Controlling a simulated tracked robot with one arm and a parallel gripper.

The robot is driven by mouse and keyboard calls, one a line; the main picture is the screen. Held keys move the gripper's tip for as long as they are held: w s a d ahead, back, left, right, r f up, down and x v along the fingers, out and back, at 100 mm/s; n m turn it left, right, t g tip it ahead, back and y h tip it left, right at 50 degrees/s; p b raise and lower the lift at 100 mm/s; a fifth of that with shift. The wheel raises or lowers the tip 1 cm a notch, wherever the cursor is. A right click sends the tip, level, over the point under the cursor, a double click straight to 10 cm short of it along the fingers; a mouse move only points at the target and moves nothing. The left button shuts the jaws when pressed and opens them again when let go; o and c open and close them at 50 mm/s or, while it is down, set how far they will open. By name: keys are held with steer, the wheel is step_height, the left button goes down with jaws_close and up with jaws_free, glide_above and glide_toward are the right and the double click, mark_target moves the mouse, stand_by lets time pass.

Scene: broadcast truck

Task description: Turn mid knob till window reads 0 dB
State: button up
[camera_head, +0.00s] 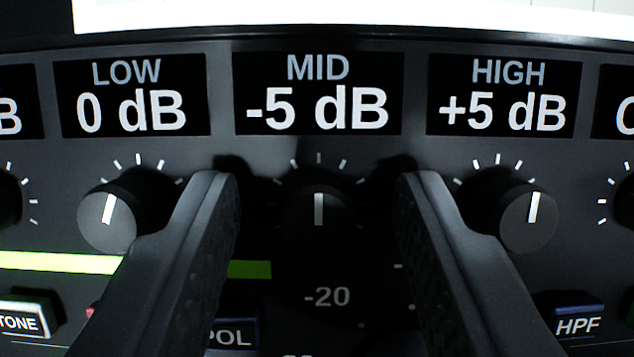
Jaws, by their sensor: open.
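The mid knob (319,215) is a dark round knob in the middle of the panel, with a white pointer line standing about straight up. It lies in shadow. The mid window (318,94) above it reads "MID -5 dB". My gripper (318,190) is open, one finger to the left and one to the right of the mid knob. A dark gap shows between each finger and the knob, and the jaws hold nothing. The lower sides of the knob are hard to make out in the dark.
The low knob (108,222) stands left of my left finger, its window (130,96) reading 0 dB. The high knob (528,215) stands close right of my right finger, its window (501,95) reading +5 dB. TONE (20,321), POL (232,336) and HPF (578,325) buttons lie below.

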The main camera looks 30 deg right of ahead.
steer(key=shift+w, duration=0.1)
steer(key=shift+c, duration=0.3)
jaws_close()
steer(key=shift+r+p, duration=0.1)
steer(key=shift+p, duration=0.35)
steer(key=m+p, duration=0.2)
steer(key=shift+r+h+p, duration=0.2)
steer(key=shift+h+p, duration=0.1)
steer(key=shift+p, duration=0.05)
steer(key=m+g+p, duration=0.1)
steer(key=m+p, duration=0.1)
steer(key=p, duration=0.2)
steer(key=shift+w+h, duration=0.1)
steer(key=shift+h, duration=0.2)
steer(key=shift+f+m+p, duration=0.1)
steer(key=shift+m+p, duration=0.8)
steer(key=shift+p, duration=0.25)
steer(key=shift+f+m+g+p, duration=0.1)
steer(key=shift+m+g+p, duration=0.2)
steer(key=shift+p, duration=0.05)
